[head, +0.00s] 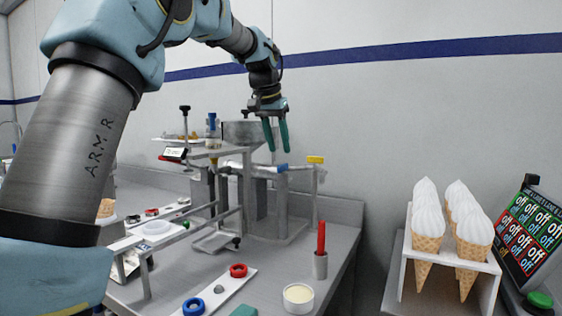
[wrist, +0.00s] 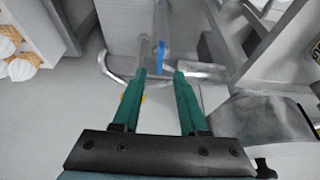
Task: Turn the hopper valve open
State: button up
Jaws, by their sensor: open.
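A grey metal hopper (head: 240,132) stands on a machine at the back of the bench, with pipes below it. A small blue handle (head: 283,168) sits on the pipework right of the hopper. It also shows in the wrist view as a blue bar (wrist: 161,57) just beyond the gap between my fingers. A yellow handle (head: 316,159) tops a post farther right; in the wrist view it is mostly hidden behind my left finger. I cannot tell which handle is the hopper valve. My gripper (head: 278,149) is open and empty, pointing down above the blue handle; its green fingers (wrist: 160,73) touch nothing visible.
A white rack of several filled cones (head: 408,262) and a dark screen (head: 530,230) stand at the right. A red stick in a grey cup (head: 320,265), a round tub (head: 298,298) and a strip with coloured rings (head: 219,290) occupy the bench front. The wall is close behind.

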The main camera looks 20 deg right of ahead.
aim_at(283, 168)
jog(key=shift+x, duration=2.7)
grip_shut()
